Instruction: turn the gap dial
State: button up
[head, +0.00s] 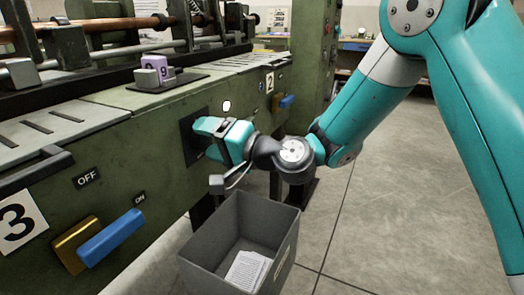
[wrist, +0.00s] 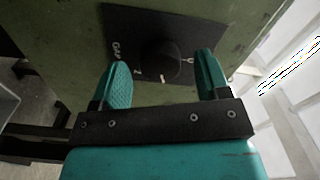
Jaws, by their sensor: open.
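The gap dial is a round black knob (wrist: 160,60) with a white mark, on a dark plate (wrist: 128,28) lettered GAP in the wrist view. A few small markings show around the knob. In the head view the plate (head: 187,143) is on the green machine's side, and my gripper hides the knob. My gripper (wrist: 164,62) is open, with one teal finger on each side of the knob. A gap shows between each finger and the knob. It also shows at the plate in the head view (head: 202,139).
A grey bin (head: 215,232) with papers (head: 248,270) stands on the floor below my gripper. A blue lever (head: 110,237) sits by the OFF and ON labels at left; another blue lever (head: 286,102) is beyond the dial. Open floor (head: 400,220) lies at right.

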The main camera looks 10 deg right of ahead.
jog(key=b+v, duration=1)
jog(key=v, duration=0.7)
